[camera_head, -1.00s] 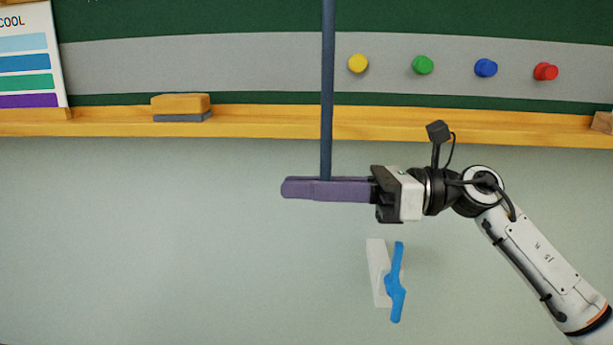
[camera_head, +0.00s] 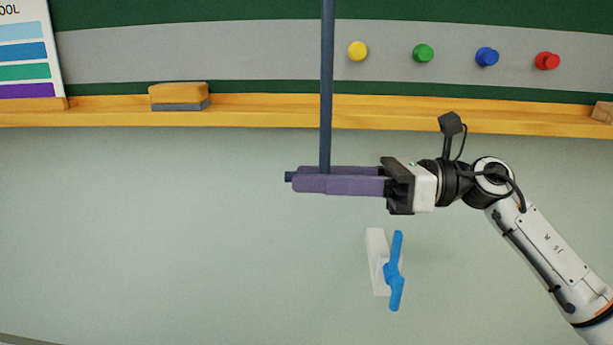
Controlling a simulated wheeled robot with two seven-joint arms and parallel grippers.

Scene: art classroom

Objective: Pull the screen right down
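A dark blue-grey pull rod (camera_head: 327,85) hangs from above the picture, in front of the chalkboard, to a crossbar at its lower end. The screen itself cannot be made out. The bar's left tip (camera_head: 289,177) sticks out past the purple fingers. My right gripper (camera_head: 310,179) reaches in from the right. Its fingers lie in front of and behind the crossbar, slightly apart; they look open around it, and the bar's middle is hidden. My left gripper is not in view.
The chalkboard's wooden ledge (camera_head: 250,108) holds an eraser (camera_head: 179,96). Yellow (camera_head: 357,51), green (camera_head: 423,53), blue (camera_head: 487,56) and red (camera_head: 547,61) magnets sit on the board's grey strip. A white wall holder (camera_head: 377,262) with a blue cleat (camera_head: 396,272) is below my gripper.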

